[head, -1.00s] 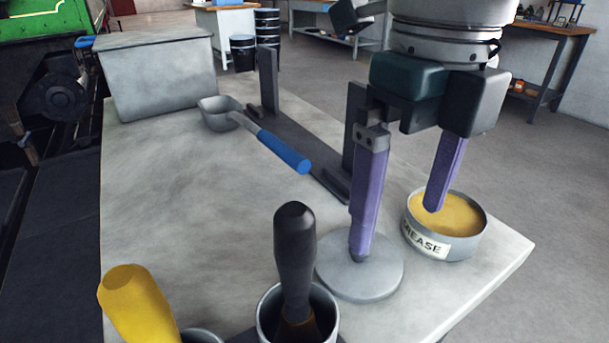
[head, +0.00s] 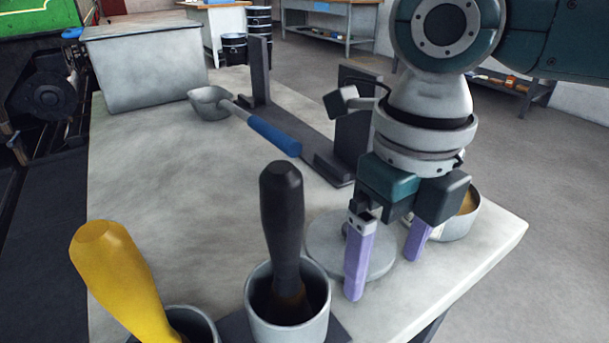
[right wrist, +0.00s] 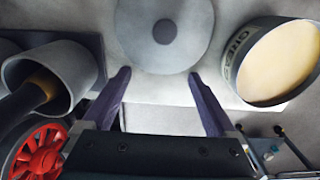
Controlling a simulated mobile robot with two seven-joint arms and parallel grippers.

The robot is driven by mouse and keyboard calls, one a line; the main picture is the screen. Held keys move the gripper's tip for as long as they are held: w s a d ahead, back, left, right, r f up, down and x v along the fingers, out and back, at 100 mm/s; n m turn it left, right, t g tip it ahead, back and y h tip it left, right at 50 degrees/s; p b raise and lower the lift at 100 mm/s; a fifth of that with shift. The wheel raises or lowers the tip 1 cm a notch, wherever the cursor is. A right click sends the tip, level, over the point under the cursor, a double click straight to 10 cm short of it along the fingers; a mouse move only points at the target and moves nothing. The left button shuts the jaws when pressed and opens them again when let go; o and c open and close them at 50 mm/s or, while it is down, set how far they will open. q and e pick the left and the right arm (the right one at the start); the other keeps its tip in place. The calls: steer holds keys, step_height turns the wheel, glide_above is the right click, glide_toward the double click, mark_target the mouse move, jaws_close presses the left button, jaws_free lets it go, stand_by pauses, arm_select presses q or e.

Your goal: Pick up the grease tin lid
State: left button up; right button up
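The grease tin lid (head: 325,240) is a flat, round grey disc lying on the bench top. In the head view my right gripper's finger covers part of it. In the right wrist view the lid (right wrist: 140,42) shows a darker round knob at its centre. My right gripper (head: 384,278) is open, its purple fingers spread and empty at the lid's near edge. In the right wrist view the gripper (right wrist: 159,74) points at the lid, with the fingertips just short of its edge. The grease tin (head: 462,225), open and full of yellowish grease, stands right of the lid, partly hidden. My left gripper is not in view.
A metal cup (head: 258,318) with a black-handled brush (head: 282,215) stands left of the gripper. A yellow-handled brush (head: 118,275) stands in another cup. A blue-handled scoop (head: 272,134), a dark rack (head: 300,130) and a grey box (head: 150,68) are farther back. The bench's left middle is clear.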

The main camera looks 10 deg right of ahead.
jaws_close()
stand_by(0.5)
